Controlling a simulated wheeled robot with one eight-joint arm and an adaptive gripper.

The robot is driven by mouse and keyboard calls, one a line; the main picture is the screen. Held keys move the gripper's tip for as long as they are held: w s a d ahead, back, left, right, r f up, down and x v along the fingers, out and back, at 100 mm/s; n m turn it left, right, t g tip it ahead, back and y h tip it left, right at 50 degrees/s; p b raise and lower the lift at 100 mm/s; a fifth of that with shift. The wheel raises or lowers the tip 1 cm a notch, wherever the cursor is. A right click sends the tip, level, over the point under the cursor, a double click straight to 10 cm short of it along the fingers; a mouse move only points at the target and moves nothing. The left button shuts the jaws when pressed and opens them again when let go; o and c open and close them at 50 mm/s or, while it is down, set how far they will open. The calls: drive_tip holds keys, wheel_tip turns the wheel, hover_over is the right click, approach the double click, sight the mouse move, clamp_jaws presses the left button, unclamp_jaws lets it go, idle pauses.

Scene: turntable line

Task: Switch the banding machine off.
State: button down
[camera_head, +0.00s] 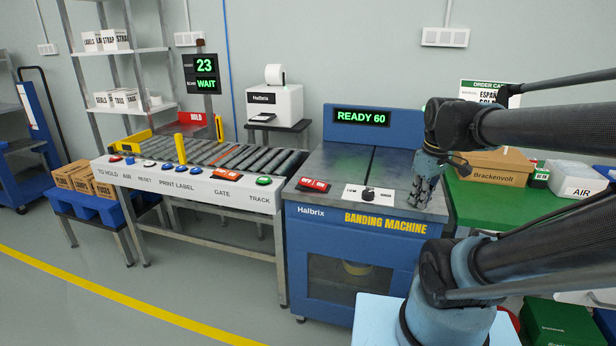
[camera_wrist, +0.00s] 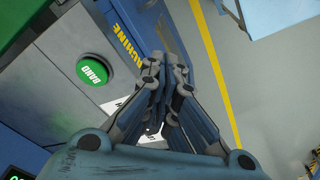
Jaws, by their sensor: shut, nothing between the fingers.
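The blue banding machine (camera_head: 345,238) stands in the middle, its display (camera_head: 361,117) lit green with "READY 60". On its top front edge are a red rocker switch (camera_head: 313,184) at the left and a black knob (camera_head: 368,194) on a white plate. The switch's lettering is too small to read. My gripper (camera_head: 416,204) is shut and empty over the right end of the machine's top, right of the knob. In the wrist view the closed fingers (camera_wrist: 164,64) point down beside a green "BAND" button (camera_wrist: 93,68); that button is hidden behind my gripper in the head view.
A green table (camera_head: 490,205) with a brown carton (camera_head: 493,169) stands at the right. The floor (camera_head: 120,275) in front is clear.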

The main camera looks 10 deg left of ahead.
drive_tip(key=w+a+r+n, duration=0.5)
drive_tip(key=w+a+n, duration=0.1)
drive_tip(key=a+n, duration=0.1)
wheel_tip(320, 180, up, 5)
drive_tip(key=n+g+y, duration=0.1)
drive_tip(key=n+g, duration=0.1)
drive_tip(key=n, duration=1.7)
hover_over(305, 182)
drive_tip(key=d, duration=0.3)
drive_tip(key=shift+s+a, duration=0.1)
drive_tip(key=shift+a, duration=0.05)
drive_tip(key=f, duration=0.4)
drive_tip(key=a+f, duration=0.1)
drive_tip(key=f, duration=0.4)
drive_tip(key=a+f, duration=0.1)
drive_tip(key=f, duration=0.3)
drive_tip(key=shift+f, duration=0.4)
drive_tip(key=shift+a, duration=0.1)
